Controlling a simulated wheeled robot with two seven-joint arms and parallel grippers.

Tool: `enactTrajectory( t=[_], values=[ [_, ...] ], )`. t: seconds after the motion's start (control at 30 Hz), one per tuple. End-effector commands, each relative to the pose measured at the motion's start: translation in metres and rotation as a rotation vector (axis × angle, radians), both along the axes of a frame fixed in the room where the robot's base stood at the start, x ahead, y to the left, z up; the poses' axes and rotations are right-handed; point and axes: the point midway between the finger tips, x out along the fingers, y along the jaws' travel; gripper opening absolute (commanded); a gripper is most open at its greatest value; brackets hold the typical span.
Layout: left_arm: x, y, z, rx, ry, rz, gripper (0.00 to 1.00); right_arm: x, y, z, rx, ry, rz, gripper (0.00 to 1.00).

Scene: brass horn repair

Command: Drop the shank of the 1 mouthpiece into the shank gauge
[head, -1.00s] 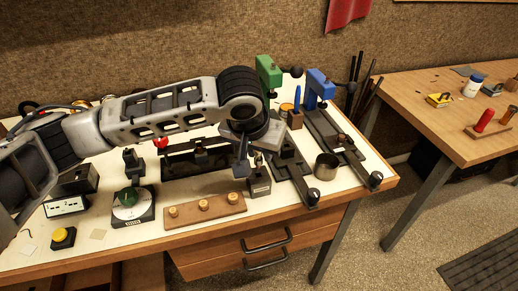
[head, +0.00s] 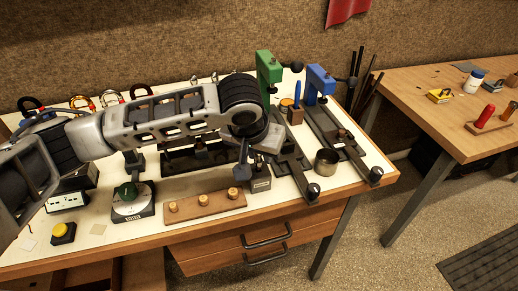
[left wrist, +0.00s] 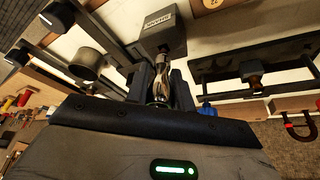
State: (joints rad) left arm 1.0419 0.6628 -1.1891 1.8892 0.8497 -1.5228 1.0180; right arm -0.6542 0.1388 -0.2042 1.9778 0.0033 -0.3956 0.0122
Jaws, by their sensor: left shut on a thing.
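My left gripper (head: 243,172) is beside the dark shank gauge block (head: 260,181) on the bench, close to its left side in the head view. In the left wrist view the gripper (left wrist: 161,88) is shut on a shiny silvery mouthpiece (left wrist: 162,84), held between its two dark fingers. The labelled gauge block (left wrist: 160,36) lies just beyond the mouthpiece's end in that view. I cannot tell whether the shank touches or enters the gauge. The mouthpiece is not discernible in the head view. My right gripper is not in view.
A wooden rack (head: 190,209) with three pegs lies at the front edge. A metal cup (head: 326,162) and green (head: 268,72) and blue (head: 320,82) clamp stands are to the right. A round dial device (head: 131,207) and a yellow button (head: 63,233) are at left.

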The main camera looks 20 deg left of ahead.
Motion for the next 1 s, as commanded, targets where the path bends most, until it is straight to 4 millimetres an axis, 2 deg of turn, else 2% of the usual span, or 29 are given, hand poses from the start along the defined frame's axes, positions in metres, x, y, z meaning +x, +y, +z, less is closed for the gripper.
enactTrajectory(
  t=[0.53, 0.57, 0.6, 0.63, 1.0],
  values=[
    [0.000, 0.000, -0.014, 0.000, 0.000, -0.001, 0.00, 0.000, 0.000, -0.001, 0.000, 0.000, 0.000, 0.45],
    [0.000, 0.000, -0.013, 0.000, 0.000, -0.001, 0.32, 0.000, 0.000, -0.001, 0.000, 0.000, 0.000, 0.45],
    [0.000, 0.000, -0.013, 0.000, 0.000, -0.001, 0.43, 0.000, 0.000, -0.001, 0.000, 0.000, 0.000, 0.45],
    [0.000, 0.000, -0.013, 0.000, 0.000, -0.001, 0.49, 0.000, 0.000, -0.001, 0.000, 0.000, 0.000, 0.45],
    [0.000, 0.000, -0.013, 0.000, 0.001, 0.000, 0.49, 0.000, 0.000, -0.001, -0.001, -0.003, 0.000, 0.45]
  ],
)
